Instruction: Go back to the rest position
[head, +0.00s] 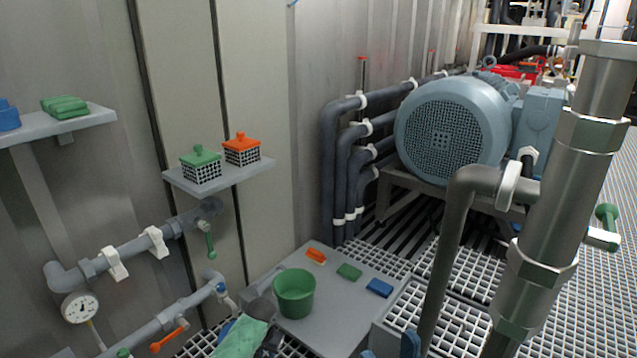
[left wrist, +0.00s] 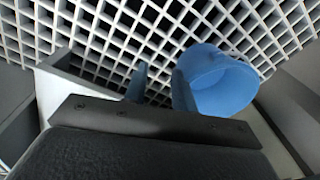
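My left gripper (left wrist: 160,80) shows in the left wrist view, with two blue-grey fingers standing apart. No object shows between them. A blue bucket (left wrist: 225,82) is just right of the fingers, partly behind the right one; I cannot tell whether they touch.
In the head view, a green bucket (head: 294,293) stands on a grey platform (head: 330,310) near orange, green and blue blocks. A shelf (head: 225,177) holds two caged boxes. A thick metal pipe (head: 560,190) rises at right. A motor (head: 450,130) stands behind.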

